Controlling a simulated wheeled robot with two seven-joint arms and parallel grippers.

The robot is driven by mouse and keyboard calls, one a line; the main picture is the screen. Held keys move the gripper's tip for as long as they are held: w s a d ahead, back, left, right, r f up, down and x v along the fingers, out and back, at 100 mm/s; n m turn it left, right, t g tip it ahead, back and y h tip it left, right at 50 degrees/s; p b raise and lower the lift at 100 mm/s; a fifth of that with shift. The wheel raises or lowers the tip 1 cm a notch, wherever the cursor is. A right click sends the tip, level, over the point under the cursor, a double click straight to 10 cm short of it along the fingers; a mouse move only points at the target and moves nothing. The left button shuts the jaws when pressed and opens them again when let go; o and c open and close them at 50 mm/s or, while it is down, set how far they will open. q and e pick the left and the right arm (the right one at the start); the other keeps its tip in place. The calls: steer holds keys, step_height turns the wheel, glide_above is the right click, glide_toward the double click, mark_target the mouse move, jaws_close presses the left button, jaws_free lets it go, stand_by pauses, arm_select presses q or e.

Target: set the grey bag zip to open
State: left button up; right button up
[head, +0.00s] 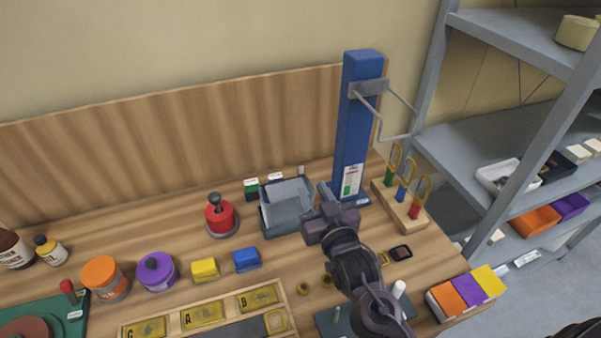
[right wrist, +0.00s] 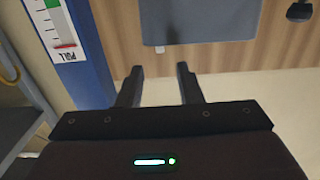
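The grey bag (head: 287,205) looks like a box-shaped grey pouch on the wooden bench, just left of the blue post. In the right wrist view a flat grey surface, apparently the bag (right wrist: 205,22), lies beyond the fingertips, with a small tab on its edge. I cannot make out how the zip is set. My right gripper (head: 318,218) is at the bag's right front side in the head view. The right wrist view shows its two fingers (right wrist: 160,72) apart with nothing between them. They look clear of the bag. My left gripper is in neither view.
The blue post (head: 355,130) with a metal lever stands close by on the right. A wooden stand with coloured loops (head: 402,205) is right of it. A red knobbed canister (head: 221,218) stands left of the bag. Yellow and blue blocks (head: 246,260) lie in front.

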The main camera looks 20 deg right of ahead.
mark_target(301, 168)
steer(key=w+p, duration=0.2)
steer(key=w, duration=0.5)
steer(key=shift+w+a+r, duration=0.1)
steer(key=shift+w+a, duration=0.05)
steer(key=shift+w, duration=0.05)
jaws_close()
